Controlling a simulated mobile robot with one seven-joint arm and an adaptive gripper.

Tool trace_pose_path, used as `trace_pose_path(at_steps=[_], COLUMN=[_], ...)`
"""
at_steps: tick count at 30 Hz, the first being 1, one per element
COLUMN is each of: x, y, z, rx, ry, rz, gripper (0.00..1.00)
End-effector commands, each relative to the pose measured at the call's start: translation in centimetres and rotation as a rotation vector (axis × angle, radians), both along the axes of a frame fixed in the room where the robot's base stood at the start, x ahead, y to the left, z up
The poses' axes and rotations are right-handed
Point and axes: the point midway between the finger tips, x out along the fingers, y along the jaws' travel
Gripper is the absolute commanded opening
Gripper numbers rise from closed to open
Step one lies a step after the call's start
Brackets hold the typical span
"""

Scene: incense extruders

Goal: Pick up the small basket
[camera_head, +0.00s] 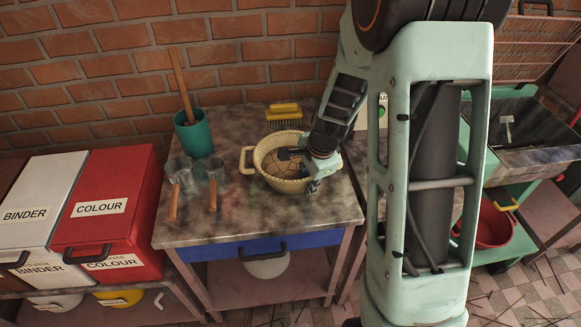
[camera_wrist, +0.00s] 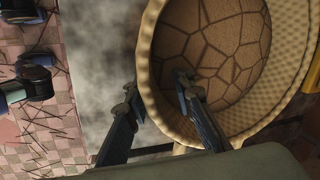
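The small basket (camera_head: 274,181) is cream and woven, with looped handles and a brown cracked-pattern inside. It stands upright on the stone-topped table (camera_head: 235,220). My gripper (camera_head: 302,168) is at the basket's right side, with one finger reaching over the inside. In the wrist view, the basket (camera_wrist: 150,45) fills the right half. There my gripper (camera_wrist: 158,84) has its two fingers apart, one outside the wall and one inside, with the rim between them. I cannot tell whether either finger touches the wall. The gripper hides part of the basket's right side.
A yellow brush (camera_head: 284,112) lies behind the basket. A teal cup with sticks (camera_head: 193,135) and two wooden-handled glass tools (camera_head: 214,182) stand to the left. Red (camera_head: 112,205) and white (camera_head: 35,215) bins are further left. The table's front is clear.

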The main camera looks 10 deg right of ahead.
Motion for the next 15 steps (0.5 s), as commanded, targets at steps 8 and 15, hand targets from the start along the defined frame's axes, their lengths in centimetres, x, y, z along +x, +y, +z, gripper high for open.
trace_pose_path(at_steps=[8, 15], x=[0.45, 0.44], y=[0.14, 0.13], z=[-1.29, -1.26], rx=[0.0, 0.0], ry=[-0.002, -0.002], rz=[0.0, 0.0], gripper=[0.22, 0.1])
